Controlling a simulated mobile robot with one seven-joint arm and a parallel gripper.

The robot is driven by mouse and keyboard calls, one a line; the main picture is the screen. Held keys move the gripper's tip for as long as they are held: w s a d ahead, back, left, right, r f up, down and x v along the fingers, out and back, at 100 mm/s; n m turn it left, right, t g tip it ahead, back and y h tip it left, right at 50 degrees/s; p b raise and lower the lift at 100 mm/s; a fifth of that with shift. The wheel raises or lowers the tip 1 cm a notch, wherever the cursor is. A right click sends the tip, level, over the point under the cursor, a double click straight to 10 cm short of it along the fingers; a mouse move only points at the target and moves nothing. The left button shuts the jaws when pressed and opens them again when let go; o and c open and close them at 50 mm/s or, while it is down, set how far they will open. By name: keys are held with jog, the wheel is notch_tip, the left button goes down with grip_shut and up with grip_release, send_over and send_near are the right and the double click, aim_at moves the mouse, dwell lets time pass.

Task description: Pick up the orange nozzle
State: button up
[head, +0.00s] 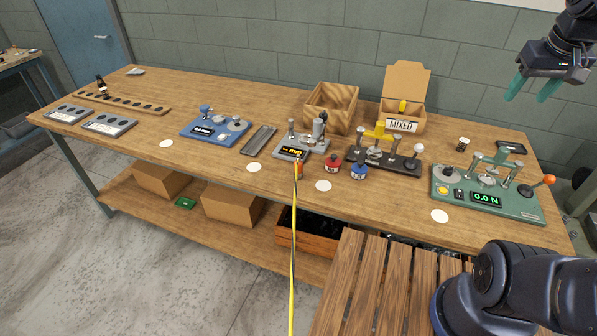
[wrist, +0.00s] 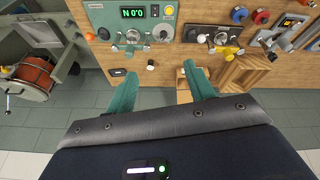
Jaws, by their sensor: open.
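A small orange piece (head: 298,170), the likely nozzle, shows in the head view at the upper end of a thin yellow line (head: 293,250), in front of the grey gauge with the "mm" display. It is too small to make out its shape. I cannot make it out with certainty in the wrist view. My gripper (head: 531,92) is up at the right, well away from the orange piece, with its teal fingers apart and nothing between them. In the wrist view the gripper (wrist: 161,88) is also open and empty.
The wooden bench (head: 215,160) holds a grey gauge (head: 302,148), red pot (head: 332,163), blue pot (head: 359,171), dark fixture (head: 385,160), green force tester (head: 487,187), wooden bin (head: 331,105) and "MIXED" box (head: 403,122). A slatted wooden surface (head: 375,285) stands in front.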

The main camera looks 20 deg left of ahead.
jog(key=w+a+r+n+g, duration=0.1)
jog(key=w+a+r+n, duration=0.1)
jog(key=w+a+n, duration=0.6)
jog(key=n+g, duration=0.3)
jog(key=n, duration=0.9)
send_over(298, 169)
jog(key=w, duration=0.2)
notch_tip(298, 169, down, 4)
jog(key=f, duration=2.7)
jog(key=shift+w+a+f, duration=0.15)
jog(key=shift+a+f, duration=0.05)
jog(key=shift+f, duration=0.1)
notch_tip(298, 169, down, 6)
jog(key=shift+r, duration=0.1)
jog(key=shift+s+f, duration=0.2)
jog(key=shift+f, duration=1.05)
jog(key=shift+s+f, duration=0.2)
jog(key=shift+f, duration=1.05)
grip_shut()
jog(key=shift+r, duration=0.1)
